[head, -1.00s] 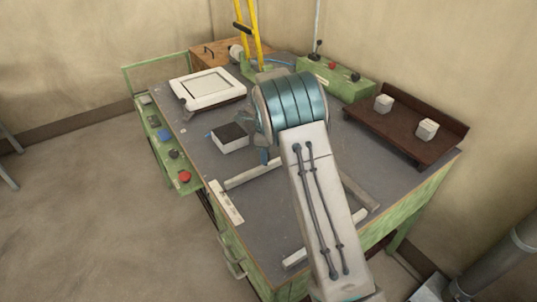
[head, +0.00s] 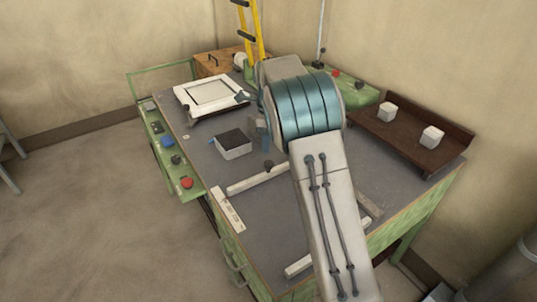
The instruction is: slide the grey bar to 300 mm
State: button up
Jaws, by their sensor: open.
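In the head view, pale bars lie on the dark bench top, one behind (head: 258,180) and one in front (head: 300,266). A greyer bar (head: 369,203) shows partly at the right of my arm; I cannot tell for certain which is the task's grey bar. A white marked strip (head: 228,210) lies along the left bench edge. No 300 mm mark is readable. A dark knob (head: 268,165) stands by the rear pale bar. My gripper (head: 252,119) is open above the bench, near the dark-topped white box, partly hidden behind my arm. I see nothing between its fingers.
The dark-topped white box (head: 233,145) stands left of my gripper. A white framed panel (head: 182,95) lies behind it. A brown tray (head: 447,165) with two white blocks is at the right. A green shelf with buttons (head: 165,157) runs along the left. A yellow frame (head: 241,18) stands behind.

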jog(key=shift+r, duration=2.55)
jog(key=s+d+r+n+t, duration=0.1)
jog(key=s+d+r+n, duration=0.3)
jog(key=s, duration=0.5)
jog(key=s+d+r+n+t, duration=0.1)
jog(key=s+d+r+n, duration=0.1)
jog(key=s+n, duration=0.6)
jog(key=s+d+f+n, duration=0.1)
jog(key=s+f+n, duration=0.1)
jog(key=s+n, duration=0.3)
jog(key=s+d+f+n+t, duration=0.1)
jog(key=s+n, duration=0.3)
jog(key=s, duration=1)
jog(key=shift+d+f+n, duration=0.15)
jog(key=shift+f+n, duration=0.25)
jog(key=shift+f, duration=0.45)
